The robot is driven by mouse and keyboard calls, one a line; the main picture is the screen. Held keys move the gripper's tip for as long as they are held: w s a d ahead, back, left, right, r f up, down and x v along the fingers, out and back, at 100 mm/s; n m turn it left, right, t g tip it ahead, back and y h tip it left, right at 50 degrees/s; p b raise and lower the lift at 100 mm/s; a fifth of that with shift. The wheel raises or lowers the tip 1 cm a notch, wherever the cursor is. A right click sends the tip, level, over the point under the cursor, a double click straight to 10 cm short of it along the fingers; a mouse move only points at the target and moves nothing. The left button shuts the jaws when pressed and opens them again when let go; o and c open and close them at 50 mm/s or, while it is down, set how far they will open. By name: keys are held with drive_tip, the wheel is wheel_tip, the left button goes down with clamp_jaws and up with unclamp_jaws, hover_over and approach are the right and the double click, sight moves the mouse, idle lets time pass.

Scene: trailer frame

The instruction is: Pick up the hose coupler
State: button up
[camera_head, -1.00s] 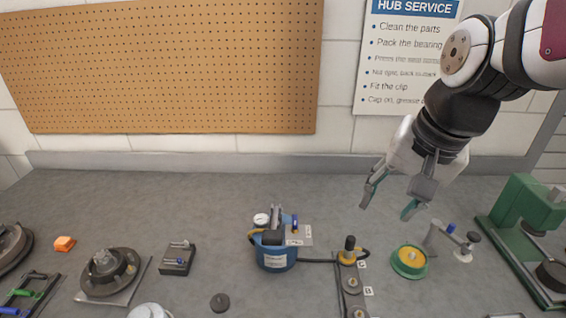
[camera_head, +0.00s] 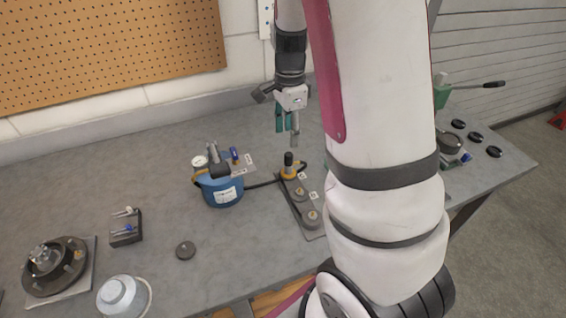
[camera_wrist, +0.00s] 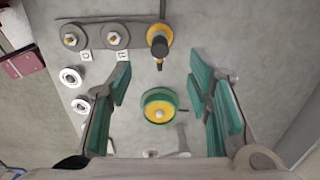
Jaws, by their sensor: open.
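The hose coupler (camera_head: 289,168), a yellow collar with a black top, stands upright on the far end of a grey plate (camera_head: 315,234). The black hose runs from it to a blue pot (camera_head: 222,191). In the wrist view the coupler (camera_wrist: 159,37) appears from above at the top centre, beyond the fingertips. My gripper (camera_head: 288,122) is open and empty, pointing down above the coupler and apart from it. Its teal-padded fingers (camera_wrist: 160,72) are spread wide in the wrist view.
Round fittings (camera_wrist: 115,37) sit on the plate beside the coupler. A green and yellow round part (camera_wrist: 158,106) lies between my fingers in the wrist view, below them. My arm hides much of the right bench.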

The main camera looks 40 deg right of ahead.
sight(289, 164)
wheel_tip(289, 164, down, 12)
drive_tip(key=shift+d+f, duration=0.1)
clamp_jaws()
idle(0.6)
